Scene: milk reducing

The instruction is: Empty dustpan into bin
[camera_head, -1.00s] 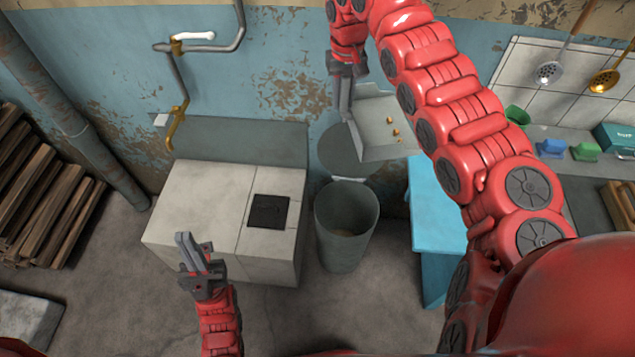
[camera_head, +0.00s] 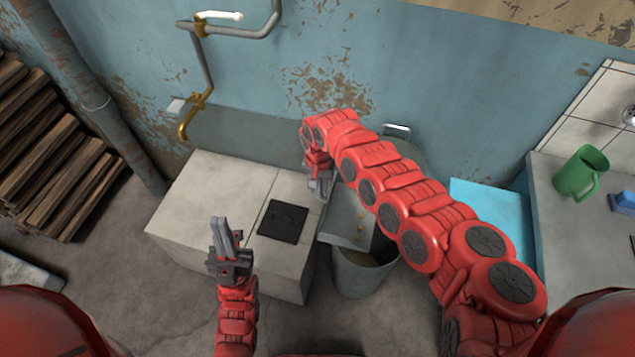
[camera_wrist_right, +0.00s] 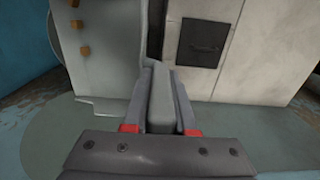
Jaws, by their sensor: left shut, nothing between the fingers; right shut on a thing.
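A grey dustpan (camera_head: 345,226) is held by my right gripper (camera_head: 322,186) above the left part of the bin's mouth. Small brown bits lie on the pan; in the right wrist view the pan (camera_wrist_right: 105,70) shows several brown cubes near its left side. My right gripper (camera_wrist_right: 160,115) is shut on the dustpan's handle. The grey round bin (camera_head: 362,275) stands on the floor right of the white stove, with its lid (camera_head: 408,160) raised behind, partly hidden by my right arm. My left gripper (camera_head: 226,243) is shut and empty in front of the stove.
The white stove (camera_head: 205,215) with a dark door plate (camera_head: 283,221) is directly left of the bin. A blue cabinet (camera_head: 490,208) stands to the right. A counter with a green mug (camera_head: 580,172) is at far right. Stacked wood (camera_head: 50,150) is at left.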

